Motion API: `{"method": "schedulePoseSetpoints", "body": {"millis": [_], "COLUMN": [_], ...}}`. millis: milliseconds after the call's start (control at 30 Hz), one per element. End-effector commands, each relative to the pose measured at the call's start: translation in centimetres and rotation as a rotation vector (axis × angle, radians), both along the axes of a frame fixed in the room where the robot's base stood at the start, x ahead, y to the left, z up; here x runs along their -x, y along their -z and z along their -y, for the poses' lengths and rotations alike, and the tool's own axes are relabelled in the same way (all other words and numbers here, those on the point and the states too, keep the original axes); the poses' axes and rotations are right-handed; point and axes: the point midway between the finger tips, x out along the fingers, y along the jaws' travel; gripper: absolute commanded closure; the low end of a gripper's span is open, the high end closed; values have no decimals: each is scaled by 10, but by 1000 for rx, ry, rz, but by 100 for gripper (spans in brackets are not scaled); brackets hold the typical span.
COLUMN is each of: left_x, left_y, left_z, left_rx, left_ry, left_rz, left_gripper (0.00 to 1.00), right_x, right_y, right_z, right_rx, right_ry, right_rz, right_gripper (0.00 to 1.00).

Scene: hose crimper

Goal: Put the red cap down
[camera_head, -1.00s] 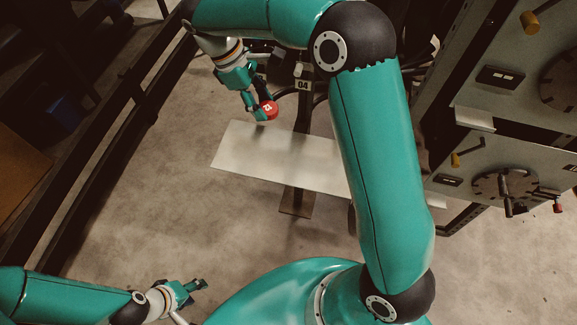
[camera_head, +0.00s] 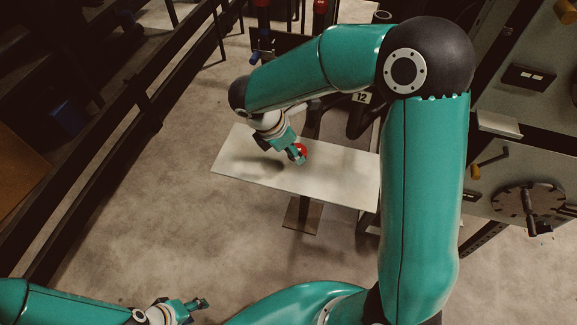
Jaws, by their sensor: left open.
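The red cap (camera_head: 302,150) is at the fingers of my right gripper (camera_head: 297,154), partly hidden by them. This gripper hangs from the large teal arm and looks shut on the cap, over the white table plate (camera_head: 230,168). I cannot tell whether the cap touches the plate. My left gripper (camera_head: 200,304) is open and empty at the lower left, well away from the cap and the plate.
A grey machine panel with a round dark disc (camera_head: 527,208) and a crank handle (camera_head: 490,162) stands at the right. Dark rails (camera_head: 150,85) run along the left. Behind the plate are dark posts and a label marked 12 (camera_head: 362,98). Much of the plate's left part is clear.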

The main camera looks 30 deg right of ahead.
Motion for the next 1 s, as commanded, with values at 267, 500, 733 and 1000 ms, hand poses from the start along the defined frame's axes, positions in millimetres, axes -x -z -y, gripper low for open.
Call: {"method": "schedulePoseSetpoints", "body": {"millis": [267, 500, 733, 1000], "left_x": [0, 0, 0, 0], "left_y": [2, 5, 5, 7], "left_z": [0, 0, 0, 0], "left_rx": [0, 0, 0, 0], "left_ry": [0, 0, 0, 0], "left_rz": [0, 0, 0, 0], "left_gripper": [52, 52, 52, 52], "right_x": [0, 0, -1, -1], "right_y": [26, 57, 66, 67], "right_z": [0, 0, -1, -1], "right_rx": [1, 1, -1, -1], "right_ry": [0, 0, 1, 0], "right_rz": [0, -3, 1, 1], "right_gripper": [100, 100, 100, 42]}}
